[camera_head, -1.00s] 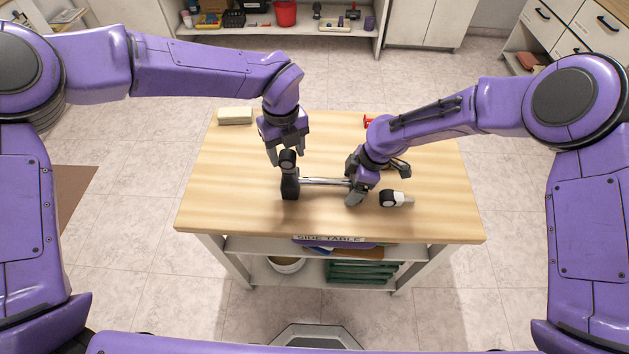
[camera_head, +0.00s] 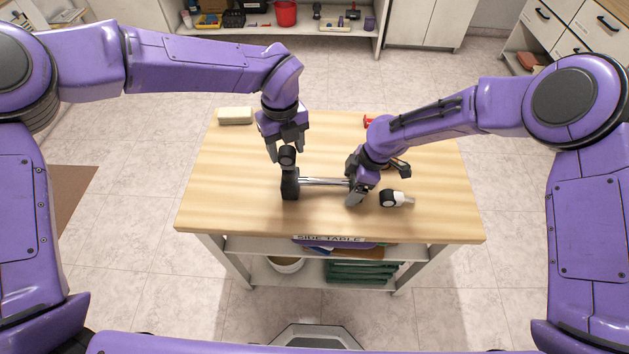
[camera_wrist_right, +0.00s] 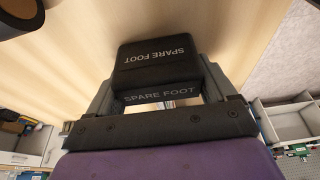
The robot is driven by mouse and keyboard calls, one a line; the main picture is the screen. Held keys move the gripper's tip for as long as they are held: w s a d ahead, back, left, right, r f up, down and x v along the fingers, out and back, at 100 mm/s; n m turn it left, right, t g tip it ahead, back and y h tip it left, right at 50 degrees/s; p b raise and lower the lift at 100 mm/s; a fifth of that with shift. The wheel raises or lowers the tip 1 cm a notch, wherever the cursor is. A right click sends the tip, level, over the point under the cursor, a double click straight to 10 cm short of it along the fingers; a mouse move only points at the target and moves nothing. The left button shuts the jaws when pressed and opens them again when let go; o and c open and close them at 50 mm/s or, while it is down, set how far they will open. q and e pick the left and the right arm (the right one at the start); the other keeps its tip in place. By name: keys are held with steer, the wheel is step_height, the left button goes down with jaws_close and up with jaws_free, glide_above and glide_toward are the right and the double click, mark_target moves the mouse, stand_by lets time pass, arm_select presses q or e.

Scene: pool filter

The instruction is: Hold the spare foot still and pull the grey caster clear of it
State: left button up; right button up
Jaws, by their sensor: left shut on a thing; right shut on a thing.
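The spare foot (camera_wrist_right: 155,62) is a black block with its name in white on two faces. In the right wrist view it sits between the fingers of my right gripper (camera_wrist_right: 158,75), which is shut on it. In the head view my right gripper (camera_head: 356,194) mostly hides it. The grey caster (camera_head: 290,186) looks dark at the left. My left gripper (camera_head: 287,152) is shut on its upper part from above. A shiny metal rod (camera_head: 324,181) runs between the caster and my right gripper. Its right end is hidden, so I cannot tell how it meets the foot.
A second caster-like piece with a black wheel and pale stem (camera_head: 392,199) lies just right of my right gripper. A dark part (camera_head: 401,167) and a red item (camera_head: 368,121) lie behind. A pale block (camera_head: 235,116) sits back left. The table's (camera_head: 232,190) front left is clear.

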arm_select(q)
steer(key=shift+r, duration=2.35)
arm_select(e)
steer(key=o, duration=1)
steer(key=v, duration=1.2)
